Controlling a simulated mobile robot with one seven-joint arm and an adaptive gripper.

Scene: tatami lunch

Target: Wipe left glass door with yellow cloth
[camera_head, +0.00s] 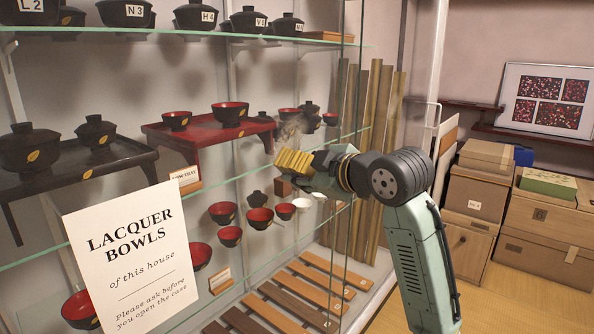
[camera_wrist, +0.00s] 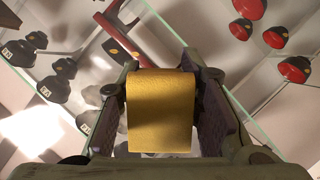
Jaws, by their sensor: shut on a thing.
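My gripper (camera_head: 306,168) is shut on the yellow cloth (camera_head: 293,162), which shows as a folded, ribbed pad. In the wrist view my gripper (camera_wrist: 163,88) has a finger on each side of the cloth (camera_wrist: 160,115). The left glass door (camera_head: 338,100) is a clear pane in front of the shelves, with its edge near the middle of the head view. A greyish smudge (camera_head: 290,129) shows just above the cloth. The cloth is at or very near the pane; I cannot tell whether it touches.
A white sign (camera_head: 130,255) stands at the front left. Black lidded bowls (camera_head: 95,132) and red bowls (camera_head: 230,112) stand on glass shelves behind the pane. Cardboard boxes (camera_head: 480,180) are stacked at right. Tatami floor (camera_head: 510,305) is clear at the lower right.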

